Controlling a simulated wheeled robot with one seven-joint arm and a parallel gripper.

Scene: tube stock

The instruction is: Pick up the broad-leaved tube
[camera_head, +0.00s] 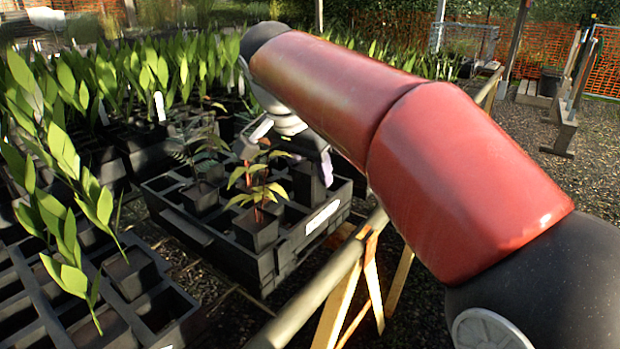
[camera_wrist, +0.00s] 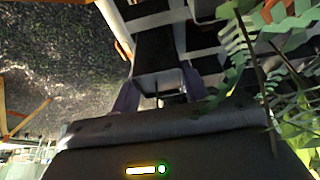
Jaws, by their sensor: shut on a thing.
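My gripper (camera_head: 309,165) is at the crate's far right part, with purple fingers. It is shut on a dark square tube (camera_head: 309,184), which also shows between the fingers in the wrist view (camera_wrist: 158,55). I cannot make out a plant in the held tube. A plant with oval green leaves and red stems (camera_head: 258,188) stands in a black tube (camera_head: 257,233) at the crate's near side, apart from the gripper. A feathery-leaved plant (camera_head: 195,155) stands in another tube (camera_head: 200,197) to its left; feathery leaves (camera_wrist: 232,55) also fill the wrist view's right side.
The black crate (camera_head: 278,262) has empty cells and a white label. A rail (camera_head: 325,280) on wooden legs runs along its right. More crates of tall leafy plants (camera_head: 65,160) stand left and behind. Gravel lies to the right.

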